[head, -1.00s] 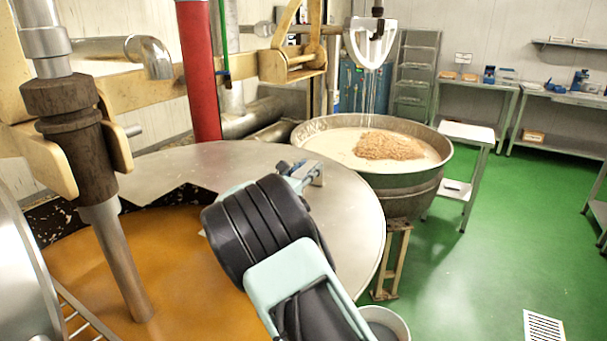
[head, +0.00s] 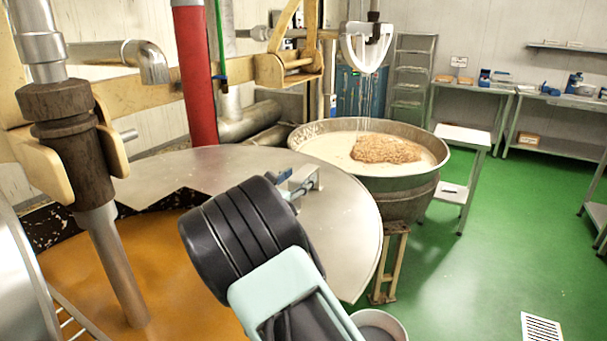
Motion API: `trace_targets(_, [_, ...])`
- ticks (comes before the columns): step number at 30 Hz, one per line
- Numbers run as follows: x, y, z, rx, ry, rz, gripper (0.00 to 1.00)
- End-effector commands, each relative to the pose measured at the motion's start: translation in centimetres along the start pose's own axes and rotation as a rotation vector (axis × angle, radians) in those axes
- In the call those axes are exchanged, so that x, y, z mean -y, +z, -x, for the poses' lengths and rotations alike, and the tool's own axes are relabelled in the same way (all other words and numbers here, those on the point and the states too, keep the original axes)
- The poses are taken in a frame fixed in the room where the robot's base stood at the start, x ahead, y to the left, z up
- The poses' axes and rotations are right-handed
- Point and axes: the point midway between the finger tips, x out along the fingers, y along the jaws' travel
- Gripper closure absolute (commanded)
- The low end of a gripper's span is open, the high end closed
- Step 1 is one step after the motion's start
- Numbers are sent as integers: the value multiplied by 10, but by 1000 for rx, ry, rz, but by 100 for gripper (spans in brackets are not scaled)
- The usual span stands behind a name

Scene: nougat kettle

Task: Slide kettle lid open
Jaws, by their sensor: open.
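The kettle lid (head: 345,228) is a flat, round metal plate. It covers the right and back of the large kettle. At its left, jagged edge the kettle is open and shows orange-brown contents (head: 75,255). A small metal handle (head: 308,178) stands on the lid's upper middle. My gripper (head: 289,184) is open and close beside the handle, at its left. My dark wrist and pale arm link hide most of the gripper and part of the lid. I cannot tell whether the fingers touch the handle.
A thick vertical shaft (head: 108,245) goes down into the kettle at the left. A red post (head: 194,80) stands behind the lid. A second kettle (head: 405,185) with pale contents stands at the back right.

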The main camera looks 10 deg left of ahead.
Motion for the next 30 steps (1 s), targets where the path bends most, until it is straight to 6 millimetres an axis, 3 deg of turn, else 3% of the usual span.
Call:
trace_targets(6, [-1,0,49,0,3,1,54])
trace_targets(13, [0,0,78,1,1,1,54])
trace_targets(26, [3,0,82,-1,-6,-1,54])
trace_targets(29, [21,2,74,-19,-44,-13,54])
trace_targets(30, [35,2,69,-34,-74,-23,54])
